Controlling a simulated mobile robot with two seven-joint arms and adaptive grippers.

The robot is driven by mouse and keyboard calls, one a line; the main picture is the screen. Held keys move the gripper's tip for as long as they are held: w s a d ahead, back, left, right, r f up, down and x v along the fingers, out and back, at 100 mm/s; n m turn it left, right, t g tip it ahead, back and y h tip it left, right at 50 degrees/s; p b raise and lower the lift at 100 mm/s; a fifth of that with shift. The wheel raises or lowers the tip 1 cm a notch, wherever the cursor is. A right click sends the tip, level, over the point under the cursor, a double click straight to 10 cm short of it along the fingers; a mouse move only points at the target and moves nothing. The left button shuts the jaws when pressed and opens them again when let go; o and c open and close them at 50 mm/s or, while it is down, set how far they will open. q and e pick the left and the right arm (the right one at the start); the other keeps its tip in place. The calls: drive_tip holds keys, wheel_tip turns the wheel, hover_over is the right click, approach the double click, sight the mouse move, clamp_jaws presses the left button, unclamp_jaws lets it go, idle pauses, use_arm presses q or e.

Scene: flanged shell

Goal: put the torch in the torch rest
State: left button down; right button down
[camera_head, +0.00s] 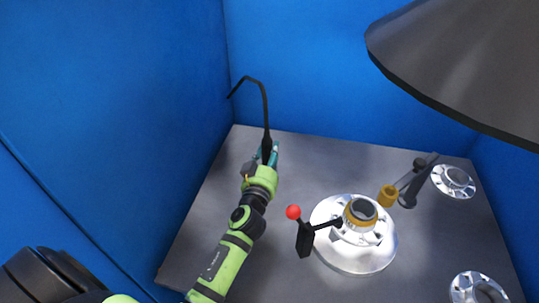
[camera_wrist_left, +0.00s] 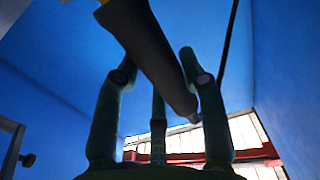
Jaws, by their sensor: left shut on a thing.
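My left gripper (camera_head: 270,152) is shut on the torch (camera_head: 265,112), a black tool with a bent, thin neck that points up and then left. It is held upright above the back left of the table. In the left wrist view the dark torch handle (camera_wrist_left: 155,60) lies slantwise between the fingers of the left gripper (camera_wrist_left: 158,90). A dark post with a slanted top (camera_head: 409,192), beside a small yellow-brown cup (camera_head: 388,195), stands at the table's right; I cannot tell for sure whether it is the torch rest. My right gripper is not in view.
A silver flanged piece (camera_head: 365,258) with a brass-coloured ring (camera_head: 361,212) sits mid-table, with a red-knobbed black clamp (camera_head: 305,238) at its left. Silver flanges lie at right (camera_head: 453,181) and front right (camera_head: 478,289). A dark hood (camera_head: 470,60) hangs above. Blue walls enclose the table.

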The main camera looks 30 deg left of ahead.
use_arm(q)
drive_tip(key=c, duration=1)
unclamp_jaws()
drive_tip(key=shift+f, duration=0.1)
drive_tip(key=shift+c, duration=0.2)
drive_tip(key=o, duration=0.3)
